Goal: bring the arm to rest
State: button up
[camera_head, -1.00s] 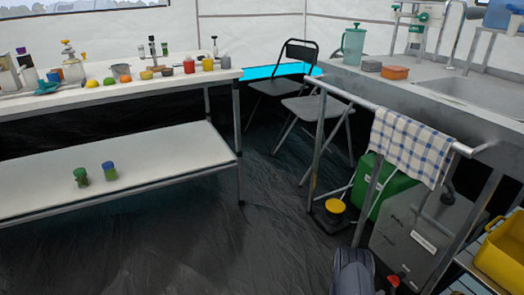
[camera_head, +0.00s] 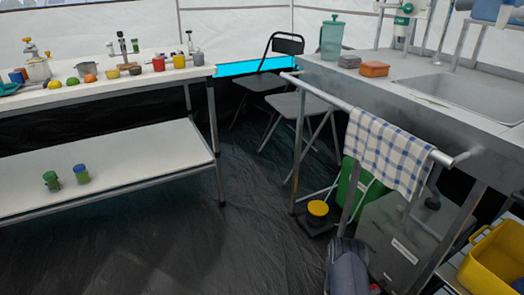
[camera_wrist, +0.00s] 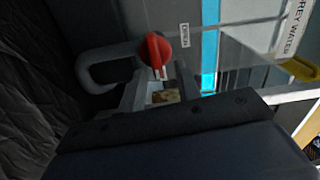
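My arm (camera_head: 348,266) shows as a grey and dark link at the bottom of the head view, in front of the grey tank (camera_head: 392,238). My gripper (camera_wrist: 160,97) is at the lower middle of the wrist view, partly hidden by the dark wrist body. A red valve handle (camera_wrist: 153,52) on a grey pipe (camera_wrist: 97,70) lies just beyond the gripper, beside a small "OPEN" label. I cannot tell whether the gripper touches it. The tank's "GREY WATER" label (camera_wrist: 296,25) is at the upper right.
The steel sink counter (camera_head: 400,88) with its rail and checked towel (camera_head: 388,150) stands above the tank. A yellow bin (camera_head: 492,262) is at the lower right, and a yellow-topped item (camera_head: 318,209) is on the floor. The dark floor (camera_head: 190,250) on the left is clear.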

jog(key=shift+w+r+n, duration=0.1)
jog(key=shift+r+n, duration=0.15)
jog(key=shift+n, duration=1.2)
jog(key=shift+w+r+n, duration=0.1)
jog(key=shift+r+n, duration=0.1)
jog(key=shift+n, duration=1.25)
jog(key=shift+w+a, duration=0.1)
